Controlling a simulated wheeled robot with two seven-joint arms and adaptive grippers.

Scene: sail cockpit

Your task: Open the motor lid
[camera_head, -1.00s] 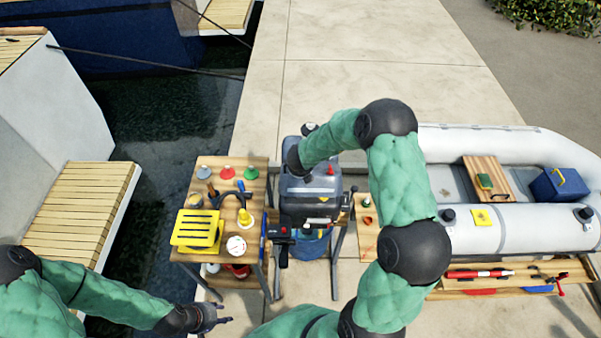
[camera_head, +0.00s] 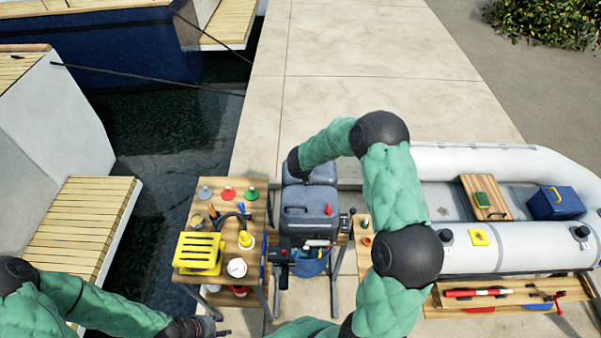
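The grey outboard motor (camera_head: 309,222) stands on its stand between the wooden side table and the dinghy. Its grey cowling, with a dark handle-like outline and a small red part at the right, faces up. A second grey-blue rounded section (camera_head: 322,172) shows behind it; I cannot tell whether the lid is raised. My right arm arches over from the right, and its dark wrist end is at the left edge of that rear section. The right fingers are hidden, so contact is unclear. My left gripper (camera_head: 218,331) is low at the bottom edge, partly cut off, empty and away from the motor.
The wooden side table (camera_head: 208,226) holds a yellow slotted box (camera_head: 199,254), a gauge (camera_head: 237,267) and coloured funnel-like items. A small wooden board (camera_head: 364,256) and the white dinghy (camera_head: 510,246) are at the right. Water lies left; bare dock is behind.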

